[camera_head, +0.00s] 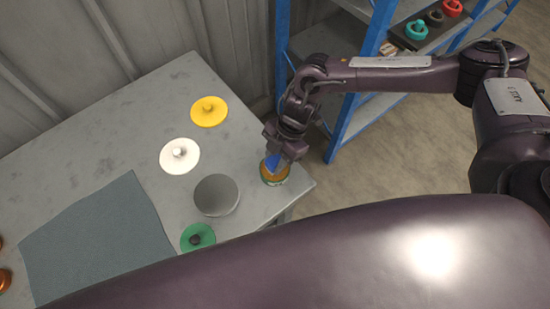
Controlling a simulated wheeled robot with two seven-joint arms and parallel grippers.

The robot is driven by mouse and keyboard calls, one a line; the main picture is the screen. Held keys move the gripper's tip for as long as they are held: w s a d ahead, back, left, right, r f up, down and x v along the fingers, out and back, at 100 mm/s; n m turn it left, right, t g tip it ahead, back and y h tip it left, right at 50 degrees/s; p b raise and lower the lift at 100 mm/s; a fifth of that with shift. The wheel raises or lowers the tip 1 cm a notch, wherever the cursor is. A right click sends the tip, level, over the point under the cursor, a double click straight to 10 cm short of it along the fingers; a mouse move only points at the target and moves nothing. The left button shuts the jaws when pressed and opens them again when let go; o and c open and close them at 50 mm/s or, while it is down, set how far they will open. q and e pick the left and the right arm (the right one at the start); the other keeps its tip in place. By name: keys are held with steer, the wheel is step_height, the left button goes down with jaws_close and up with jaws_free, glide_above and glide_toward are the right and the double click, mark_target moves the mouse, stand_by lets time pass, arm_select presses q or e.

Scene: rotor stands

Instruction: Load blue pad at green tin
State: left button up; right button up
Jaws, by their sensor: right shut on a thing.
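A small round tin (275,178), orange-brown on top with a green band low on its side, stands near the right corner of the grey table. My right gripper (273,156) points down over it, shut on the blue pad (271,163). The pad shows as a small blue patch between the fingers, at the tin's top. Whether the pad touches the tin I cannot tell; the fingers partly hide both. My left gripper is out of view.
The grey table (130,112) holds a grey round container (216,196), a yellow lid (208,116), a white lid (174,160), a green lid (187,239) and a grey-blue mat (95,245). A blue-framed shelf (350,110) stands behind. My arm covers the front.

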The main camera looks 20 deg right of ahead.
mark_target(268, 164)
steer(key=shift+f+b, duration=0.35)
steer(key=shift+f, duration=0.15)
stand_by(0.4)
steer(key=shift+s+f, duration=0.1)
stand_by(1.2)
step_height(268, 164, up, 7)
steer(key=p, duration=0.7)
stand_by(0.4)
stand_by(0.4)
